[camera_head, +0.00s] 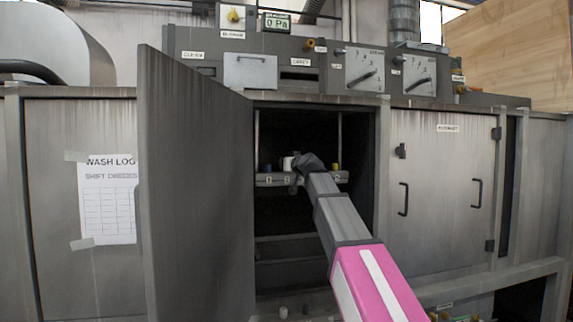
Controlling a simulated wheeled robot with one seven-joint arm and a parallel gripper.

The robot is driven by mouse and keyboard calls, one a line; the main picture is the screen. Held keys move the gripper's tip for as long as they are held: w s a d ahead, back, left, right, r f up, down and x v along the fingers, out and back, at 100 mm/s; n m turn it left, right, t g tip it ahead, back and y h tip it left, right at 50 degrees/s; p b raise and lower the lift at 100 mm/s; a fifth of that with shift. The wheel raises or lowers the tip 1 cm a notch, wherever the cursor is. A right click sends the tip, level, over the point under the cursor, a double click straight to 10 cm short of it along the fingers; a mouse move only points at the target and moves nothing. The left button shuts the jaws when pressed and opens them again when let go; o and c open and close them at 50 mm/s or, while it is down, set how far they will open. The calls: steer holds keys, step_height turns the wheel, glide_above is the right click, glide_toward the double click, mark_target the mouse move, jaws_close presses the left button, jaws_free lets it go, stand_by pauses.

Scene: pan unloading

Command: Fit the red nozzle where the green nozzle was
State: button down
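My arm reaches through the open doorway of the middle cabinet. My gripper (303,170) is at a grey rack bar (264,181) inside, and its fingers are too small and dark to read. A white nozzle-like piece (288,163) stands on the bar just left of my gripper. A small dark yellowish piece (268,167) stands further left, and a yellow one (335,166) to the right. I cannot make out a red nozzle or a clearly green one. My gripper hides the middle of the bar.
The open cabinet door (195,190) stands out on the left, and the right door (437,185) is shut. Dials and a 0 Pa display (276,22) sit above. Small pale pieces (283,312) lie at the bottom. The opening's right post (382,170) is close to my arm.

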steer(key=shift+f, duration=0.3)
steer(key=c, duration=0.8)
jaws_free()
steer(key=shift+c, duration=0.2)
steer(key=v, duration=1.1)
